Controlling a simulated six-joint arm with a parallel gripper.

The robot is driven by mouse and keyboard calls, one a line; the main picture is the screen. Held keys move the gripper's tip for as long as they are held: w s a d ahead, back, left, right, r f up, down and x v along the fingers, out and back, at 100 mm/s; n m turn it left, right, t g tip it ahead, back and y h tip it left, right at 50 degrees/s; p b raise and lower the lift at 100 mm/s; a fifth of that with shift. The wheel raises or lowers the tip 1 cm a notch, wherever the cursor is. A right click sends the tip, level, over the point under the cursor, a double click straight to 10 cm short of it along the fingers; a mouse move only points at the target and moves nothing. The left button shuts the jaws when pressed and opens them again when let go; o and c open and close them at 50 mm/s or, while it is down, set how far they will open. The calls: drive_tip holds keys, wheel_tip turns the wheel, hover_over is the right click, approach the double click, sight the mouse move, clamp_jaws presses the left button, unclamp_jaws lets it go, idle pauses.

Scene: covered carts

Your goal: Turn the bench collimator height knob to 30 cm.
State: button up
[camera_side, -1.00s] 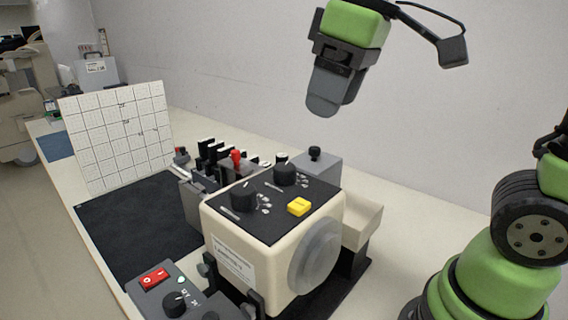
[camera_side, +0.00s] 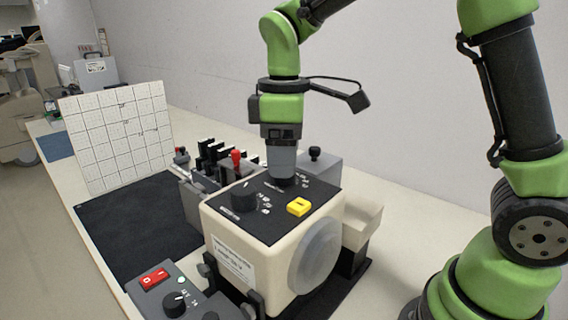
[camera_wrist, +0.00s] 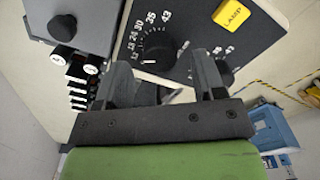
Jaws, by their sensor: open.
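The cream collimator box (camera_side: 225,225) has a black top panel with two dark knobs and a yellow LAMP button (camera_side: 299,207). The near knob (camera_side: 243,197) shows clearly in the side view. The far knob, under my gripper (camera_side: 282,172), is mostly hidden there. In the wrist view the far knob (camera_wrist: 157,47) shows between and just beyond the open, empty fingertips (camera_wrist: 164,72). Its printed scale runs from 12 through 30 to 43. Its white pointer line is near the low end, by 12. I cannot read which knob is labelled height.
A grey block with a black knob (camera_side: 315,153) stands behind the box. A row of switches with a red lever (camera_side: 236,158) is to its left. A control unit with a red switch (camera_side: 155,278) is in front. A white grid board (camera_side: 117,135) stands at the back left.

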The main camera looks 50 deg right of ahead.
drive_tip(key=shift+f, duration=1.15)
drive_tip(key=c, duration=0.9)
drive_tip(key=m, duration=0.4)
drive_tip(key=shift+m, duration=0.4)
drive_tip(key=m, duration=0.4)
drive_tip(key=shift+m, duration=0.4)
